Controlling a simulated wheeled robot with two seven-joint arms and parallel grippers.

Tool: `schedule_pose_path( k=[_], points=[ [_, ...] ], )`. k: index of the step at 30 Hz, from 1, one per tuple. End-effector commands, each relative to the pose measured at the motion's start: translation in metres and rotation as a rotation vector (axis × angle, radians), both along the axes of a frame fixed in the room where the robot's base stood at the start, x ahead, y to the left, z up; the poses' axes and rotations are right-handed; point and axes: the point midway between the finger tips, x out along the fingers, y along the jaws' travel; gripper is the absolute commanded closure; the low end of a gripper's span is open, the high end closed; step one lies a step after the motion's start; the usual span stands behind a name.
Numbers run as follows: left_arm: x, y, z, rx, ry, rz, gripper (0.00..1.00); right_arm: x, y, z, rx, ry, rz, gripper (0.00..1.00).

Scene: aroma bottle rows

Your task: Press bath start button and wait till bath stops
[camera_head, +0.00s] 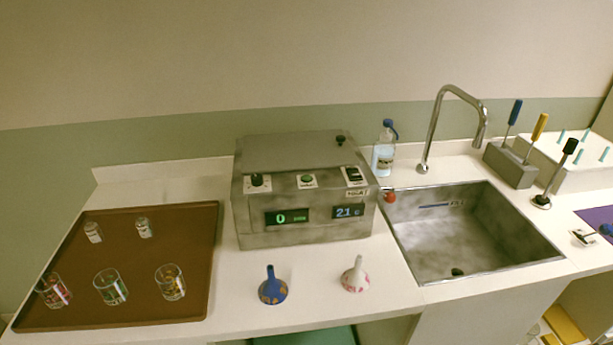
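The bath (300,230) is a grey metal box with a closed lid (293,150) on the counter, left of the sink. A green button (306,178) sits on a white plate on its upper front edge, between a black knob (257,180) and a black switch (353,175). I take the green one to be the start button; its label is too small to read. The left display (288,217) shows a green 0, and the right display (347,211) shows a blue number that looks like 21. Neither of my grippers is in view.
A brown tray (195,255) with several glasses and small jars is at left.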

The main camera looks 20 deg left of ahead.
Motion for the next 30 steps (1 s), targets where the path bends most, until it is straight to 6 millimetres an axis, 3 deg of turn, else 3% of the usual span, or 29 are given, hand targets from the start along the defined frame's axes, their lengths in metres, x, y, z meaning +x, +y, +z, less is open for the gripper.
schedule_pose_path(
  k=[1, 4, 30],
  points=[
    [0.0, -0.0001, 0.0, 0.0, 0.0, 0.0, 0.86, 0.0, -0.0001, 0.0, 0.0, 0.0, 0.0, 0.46],
    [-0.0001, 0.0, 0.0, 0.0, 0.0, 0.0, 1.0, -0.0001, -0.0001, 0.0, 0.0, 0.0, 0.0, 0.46],
    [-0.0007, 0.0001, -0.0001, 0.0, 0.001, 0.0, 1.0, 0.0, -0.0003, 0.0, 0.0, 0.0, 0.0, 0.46]
  ],
)
